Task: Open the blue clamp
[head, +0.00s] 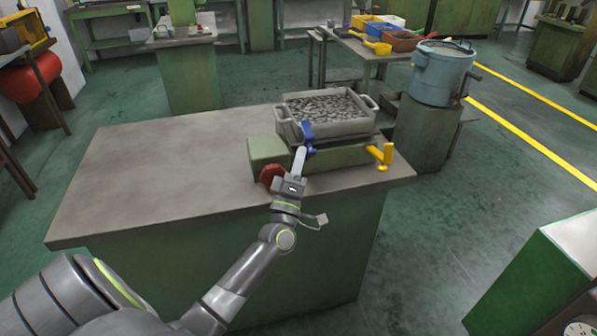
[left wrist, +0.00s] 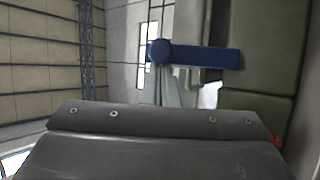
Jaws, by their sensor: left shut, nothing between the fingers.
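The blue clamp (head: 307,132) is at the near left side of a grey metal tray (head: 284,128) on the green machine. In the left wrist view the blue clamp (left wrist: 205,57) is a bar with a rounded end, lying sideways. My left gripper (head: 300,152) is shut, its fingertips right at the lower end of the blue clamp. In the left wrist view the fingers (left wrist: 166,80) reach up to the clamp's rounded end; I cannot tell whether they touch. Nothing shows between them. My right gripper is not in view.
The machine (head: 345,156) stands on a grey-topped green bench (head: 170,165). A yellow clamp (head: 383,156) sits at its right, a red round part (head: 271,174) at its near left. The tray holds many small grey pieces. The bench is clear on the left.

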